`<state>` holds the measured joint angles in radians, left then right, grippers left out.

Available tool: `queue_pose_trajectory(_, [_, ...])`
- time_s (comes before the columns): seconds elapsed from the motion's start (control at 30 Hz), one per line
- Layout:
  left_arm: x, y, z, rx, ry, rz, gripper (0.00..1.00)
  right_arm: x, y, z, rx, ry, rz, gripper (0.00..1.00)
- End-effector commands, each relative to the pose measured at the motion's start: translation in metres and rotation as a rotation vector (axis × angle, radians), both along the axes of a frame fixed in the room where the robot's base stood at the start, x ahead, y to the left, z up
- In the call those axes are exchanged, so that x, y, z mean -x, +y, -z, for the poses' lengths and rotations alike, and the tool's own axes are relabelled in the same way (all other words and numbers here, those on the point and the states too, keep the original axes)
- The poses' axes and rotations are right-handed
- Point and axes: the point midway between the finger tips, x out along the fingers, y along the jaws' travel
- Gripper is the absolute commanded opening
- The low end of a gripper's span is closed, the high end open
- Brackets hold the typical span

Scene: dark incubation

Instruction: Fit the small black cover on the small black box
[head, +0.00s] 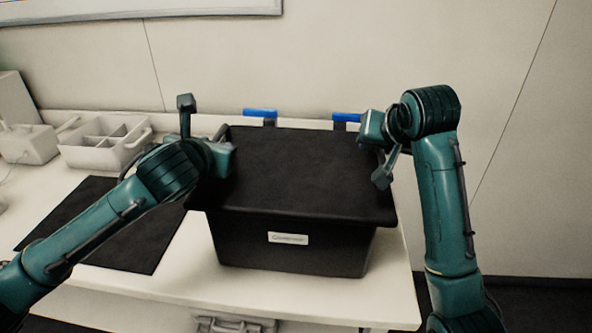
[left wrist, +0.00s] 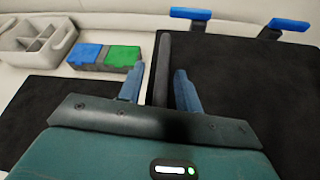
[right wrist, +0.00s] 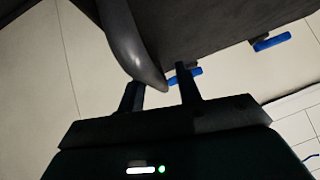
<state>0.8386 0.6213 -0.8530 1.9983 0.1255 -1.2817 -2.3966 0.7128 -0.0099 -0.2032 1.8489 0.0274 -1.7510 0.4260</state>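The small black box (head: 290,252) stands on the white table in the head view, with a pale label on its front. The black cover (head: 300,172) lies over its top and overhangs the front and sides. Whether its rim is fully seated I cannot tell. My left gripper (head: 226,158) is at the cover's left edge; in the left wrist view (left wrist: 160,80) its fingers stand apart either side of the rim, with gaps. My right gripper (head: 380,165) is at the cover's right edge; in the right wrist view (right wrist: 160,90) its fingers are apart around a dark rim tip.
Two blue-topped holders (head: 260,114) stand behind the box. A divided white tray (head: 105,142) is at the back left. A black mat (head: 105,235) lies left of the box. A blue and green block (left wrist: 105,57) shows in the left wrist view, between tray and cover.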

Motion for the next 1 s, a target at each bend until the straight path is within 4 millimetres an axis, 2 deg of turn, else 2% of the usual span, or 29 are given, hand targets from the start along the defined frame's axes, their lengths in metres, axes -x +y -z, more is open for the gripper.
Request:
queue_pose_trajectory(0.17, [0.005, 0.000, -0.003, 0.000, -0.001, 0.000, 0.34, 0.000, 0.000, 0.000, -0.001, 0.001, -0.001, 0.34])
queue_pose_trajectory(0.27, [0.018, 0.000, -0.008, 0.001, -0.003, 0.001, 0.34, 0.000, 0.001, 0.000, -0.001, 0.001, -0.001, 0.34])
queue_pose_trajectory(0.5, [0.066, 0.002, -0.028, -0.001, -0.004, 0.003, 0.34, 0.000, 0.001, 0.000, 0.000, 0.001, -0.002, 0.34])
queue_pose_trajectory(0.7, [0.097, 0.003, -0.040, 0.000, -0.003, 0.002, 0.34, 0.000, 0.001, 0.000, 0.000, 0.001, -0.002, 0.34])
queue_pose_trajectory(0.87, [0.109, 0.004, -0.044, 0.000, 0.000, 0.000, 0.34, 0.001, 0.000, -0.001, 0.000, 0.000, -0.001, 0.34])
queue_pose_trajectory(1.0, [0.112, 0.004, -0.045, 0.000, 0.001, 0.000, 0.34, 0.009, 0.000, -0.010, -0.002, -0.004, -0.001, 0.34])
